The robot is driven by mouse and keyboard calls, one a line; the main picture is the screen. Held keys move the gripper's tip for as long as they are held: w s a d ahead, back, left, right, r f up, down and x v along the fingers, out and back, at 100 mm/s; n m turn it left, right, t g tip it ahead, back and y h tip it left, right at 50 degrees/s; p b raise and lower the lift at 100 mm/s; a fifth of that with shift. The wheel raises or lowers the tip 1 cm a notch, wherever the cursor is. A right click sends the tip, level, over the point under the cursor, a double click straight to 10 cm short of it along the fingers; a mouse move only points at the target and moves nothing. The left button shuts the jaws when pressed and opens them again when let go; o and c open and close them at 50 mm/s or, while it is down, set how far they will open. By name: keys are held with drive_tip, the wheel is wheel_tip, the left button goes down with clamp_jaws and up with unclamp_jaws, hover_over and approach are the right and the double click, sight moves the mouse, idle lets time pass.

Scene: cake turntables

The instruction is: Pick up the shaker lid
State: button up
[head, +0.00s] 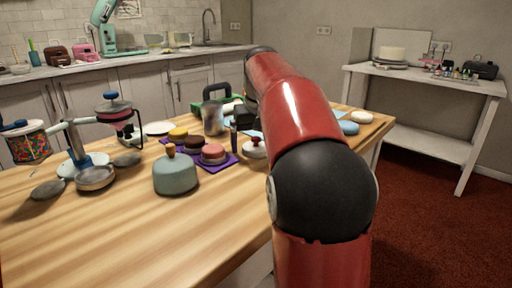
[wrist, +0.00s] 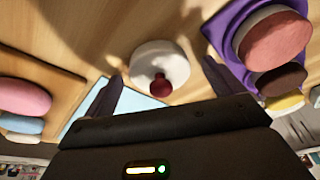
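A round white lid with a dark red knob, which looks like the shaker lid (head: 254,148), rests on the wooden table just left of my arm in the head view. In the wrist view the lid (wrist: 158,62) is near the middle, knob toward the camera. My gripper (wrist: 162,68) is open and empty, with one dark finger on each side of the lid in the picture. The fingers appear to be short of the lid and not touching it. In the head view my red arm hides much of what lies behind it.
A purple tray (head: 224,166) with pink and brown round cakes lies close to the lid. A grey-green dome (head: 176,174) with a wooden knob stands in front. A metal cup (head: 213,118) stands behind. The front of the wooden table (head: 130,235) is clear.

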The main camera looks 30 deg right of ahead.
drive_tip(key=c, duration=1)
drive_tip(key=shift+r, duration=0.1)
